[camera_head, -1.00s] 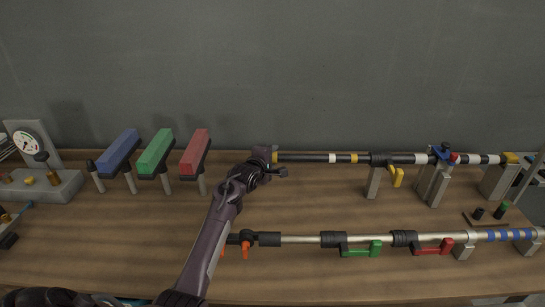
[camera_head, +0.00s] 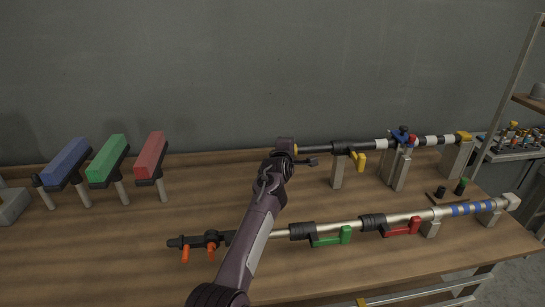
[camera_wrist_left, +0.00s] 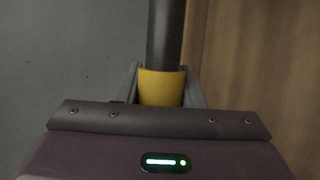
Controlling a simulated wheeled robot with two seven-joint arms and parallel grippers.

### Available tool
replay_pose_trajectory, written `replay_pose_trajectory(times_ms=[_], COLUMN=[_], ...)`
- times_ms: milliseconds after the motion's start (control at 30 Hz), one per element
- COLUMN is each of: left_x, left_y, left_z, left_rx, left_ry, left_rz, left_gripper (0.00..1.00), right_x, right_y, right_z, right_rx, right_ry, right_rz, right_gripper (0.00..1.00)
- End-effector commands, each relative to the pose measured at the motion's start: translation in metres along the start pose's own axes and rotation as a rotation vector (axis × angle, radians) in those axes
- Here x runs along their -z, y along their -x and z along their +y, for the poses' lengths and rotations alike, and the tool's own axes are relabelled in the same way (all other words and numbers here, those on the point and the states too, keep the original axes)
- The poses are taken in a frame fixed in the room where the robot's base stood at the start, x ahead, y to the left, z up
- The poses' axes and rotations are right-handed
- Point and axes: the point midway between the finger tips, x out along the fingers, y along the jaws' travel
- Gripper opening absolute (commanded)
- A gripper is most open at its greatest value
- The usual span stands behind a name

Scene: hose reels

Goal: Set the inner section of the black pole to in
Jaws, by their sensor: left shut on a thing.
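The black pole lies level across stands at the back of the bench. Its thin black inner section (camera_head: 315,149) shows only a short length outside the thicker outer section (camera_head: 432,140), which has white bands. A black clamp with a yellow lever (camera_head: 358,160) sits where the two meet; the lever hangs down. My left gripper (camera_head: 291,150) is shut on the inner section's yellow end band. In the left wrist view this yellow band (camera_wrist_left: 162,88) sits between the fingers, with the dark rod (camera_wrist_left: 165,35) running away from it. My right gripper is not in view.
A silver pole (camera_head: 345,224) with green (camera_head: 330,237) and red (camera_head: 402,228) levers lies in front, partly behind my left arm. Blue, green and red blocks (camera_head: 152,155) stand on posts at left. A blue-knobbed clamp (camera_head: 401,135) is on the black pole's support.

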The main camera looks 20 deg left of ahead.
Motion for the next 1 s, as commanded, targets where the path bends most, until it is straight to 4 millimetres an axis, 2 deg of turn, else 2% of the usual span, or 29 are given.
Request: replay_pose_trajectory(times_ms=[167, 533, 567, 700, 1000], left_x=[-0.0133, -0.0155, -0.0155, -0.0149, -0.0139], left_y=[-0.0054, -0.0058, -0.0058, -0.0058, -0.0051], left_z=[-0.0014, -0.0011, -0.0011, -0.0009, -0.0006], left_rx=[0.001, 0.002, 0.002, 0.002, 0.001], left_ry=[0.0, -0.001, -0.001, -0.001, 0.0], left_rz=[-0.002, -0.003, -0.003, -0.002, 0.0], left_gripper=[0.0, 0.0, 0.39, 0.57, 0.57], right_x=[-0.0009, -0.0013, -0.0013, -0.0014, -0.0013], right_y=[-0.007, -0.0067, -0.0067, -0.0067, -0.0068], right_z=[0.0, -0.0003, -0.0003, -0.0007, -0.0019], right_rx=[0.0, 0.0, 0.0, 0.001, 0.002], right_ry=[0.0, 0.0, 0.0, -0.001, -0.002], right_rz=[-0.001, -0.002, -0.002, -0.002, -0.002], right_gripper=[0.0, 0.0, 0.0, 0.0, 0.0])
